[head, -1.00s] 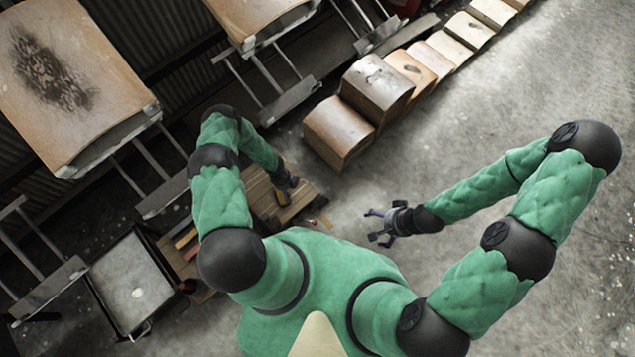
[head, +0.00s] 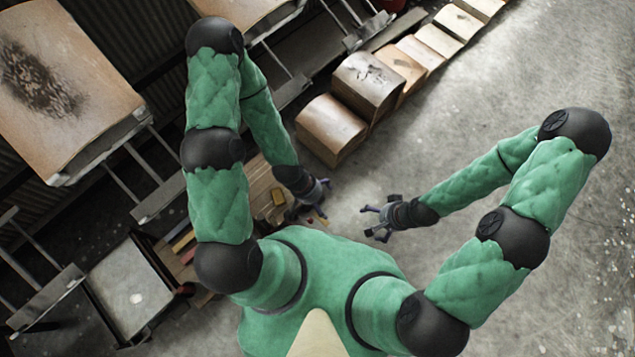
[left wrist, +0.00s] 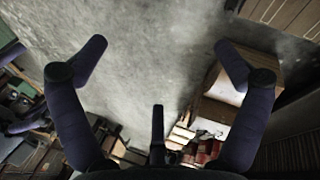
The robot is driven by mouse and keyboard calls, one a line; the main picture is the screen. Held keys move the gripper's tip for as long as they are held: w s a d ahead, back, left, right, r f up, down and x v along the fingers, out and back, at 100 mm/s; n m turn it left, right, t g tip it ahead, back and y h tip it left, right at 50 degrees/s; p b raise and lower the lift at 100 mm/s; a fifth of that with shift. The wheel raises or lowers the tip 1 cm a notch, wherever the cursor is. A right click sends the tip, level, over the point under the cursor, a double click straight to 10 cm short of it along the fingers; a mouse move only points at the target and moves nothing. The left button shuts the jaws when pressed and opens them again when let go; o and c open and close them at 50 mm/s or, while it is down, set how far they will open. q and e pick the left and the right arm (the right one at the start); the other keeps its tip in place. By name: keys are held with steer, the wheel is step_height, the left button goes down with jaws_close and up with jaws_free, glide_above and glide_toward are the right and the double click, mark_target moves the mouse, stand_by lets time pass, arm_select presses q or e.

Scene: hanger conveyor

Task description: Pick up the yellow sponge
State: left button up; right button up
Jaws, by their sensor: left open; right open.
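A small dull-yellow block (head: 278,196), which looks like the yellow sponge, lies on a slatted wooden surface (head: 257,178) in the head view. My left gripper (head: 320,200) is open and empty, just right of the block and apart from it. In the left wrist view its dark fingers are spread over bare floor, and I cannot make out the sponge there. My right gripper (head: 370,221) is open and empty over the floor, further right.
A row of box-like wooden blocks (head: 331,132) runs to the upper right. Metal racks with a large stained board (head: 60,85) stand at the left. A grey-topped cart (head: 132,285) is at lower left. Concrete floor at right is clear.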

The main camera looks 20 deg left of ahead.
arm_select(q)
steer(key=shift+s+r+n, duration=0.35)
steer(key=shift+s+n, duration=0.05)
steer(key=shift+o, duration=0.2)
steer(key=shift+r, duration=0.1)
